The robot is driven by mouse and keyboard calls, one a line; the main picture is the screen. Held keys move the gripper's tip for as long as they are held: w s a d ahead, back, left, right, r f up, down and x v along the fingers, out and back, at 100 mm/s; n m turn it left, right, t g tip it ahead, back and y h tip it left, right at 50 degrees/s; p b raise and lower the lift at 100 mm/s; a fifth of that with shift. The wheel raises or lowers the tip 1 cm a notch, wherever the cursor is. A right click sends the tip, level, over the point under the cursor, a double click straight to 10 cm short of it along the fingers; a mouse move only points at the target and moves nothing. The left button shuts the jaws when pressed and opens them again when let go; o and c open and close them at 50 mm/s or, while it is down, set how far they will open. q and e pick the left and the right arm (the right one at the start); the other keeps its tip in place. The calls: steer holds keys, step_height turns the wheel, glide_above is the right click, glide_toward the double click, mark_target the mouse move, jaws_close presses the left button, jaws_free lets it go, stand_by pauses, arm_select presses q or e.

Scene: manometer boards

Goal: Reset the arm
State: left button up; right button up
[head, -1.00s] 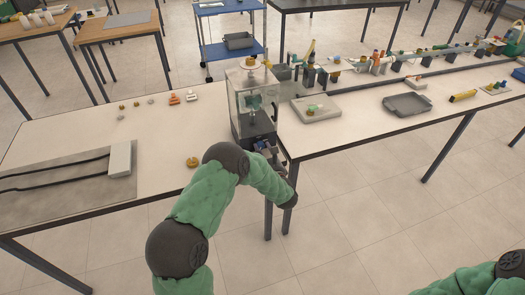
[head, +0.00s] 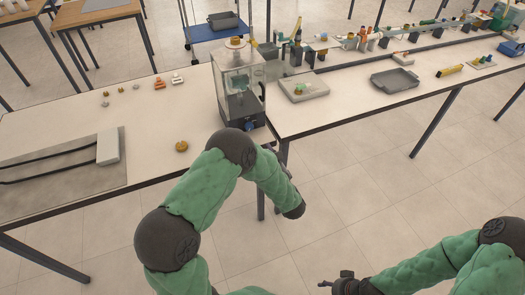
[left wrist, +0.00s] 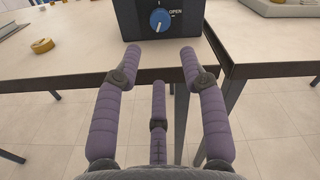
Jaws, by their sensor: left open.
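My left arm (head: 222,165) reaches in from the left in the head view, ending low in front of the table edge, with its fingers hidden there. In the left wrist view my left gripper (left wrist: 160,56) has its purple fingers spread, with nothing between them. A clear-walled case on a dark base (head: 238,85) stands on the table beyond it. The blue knob (left wrist: 160,20) on the base front, with OPEN printed beside it, is apart from the fingertips. My right gripper (head: 336,284) shows at the bottom; its opening is unclear.
A brass-coloured piece (head: 181,146) lies near the table's front edge. A grey mat (head: 60,185) with a white block (head: 108,147) is at left. A grey tray (head: 395,79) and a pale plate (head: 304,88) are on the right table. Open floor lies in front.

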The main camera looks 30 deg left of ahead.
stand_by(0.3)
arm_select(q)
steer(key=s+a+f+n+g+h+p, duration=0.1)
steer(key=s+a+f+n+g+h, duration=0.15)
steer(key=s+f+g, duration=0.8)
steer(key=s+d+f+n+g+h, duration=0.4)
steer(key=s+d+f+h, duration=0.2)
steer(key=s+f, duration=0.55)
steer(key=s+d+n+g+h+p, duration=0.2)
steer(key=s+d+n+h, duration=0.6)
steer(key=d, duration=0.5)
steer(key=shift+w+d+r+n+t+h+p, duration=0.15)
steer(key=shift+w+d+n+t, duration=0.45)
steer(key=shift+n, duration=0.95)
steer(key=shift+w+d+n+t+h+p, duration=0.1)
steer(key=shift+w+d+n+t+h, duration=0.1)
steer(key=shift+w+n+t, duration=0.85)
steer(key=shift+w+d+r+n+t+h+p, duration=0.15)
steer(key=shift+w+d+n+t, duration=0.5)
steer(key=shift+n, duration=1.4)
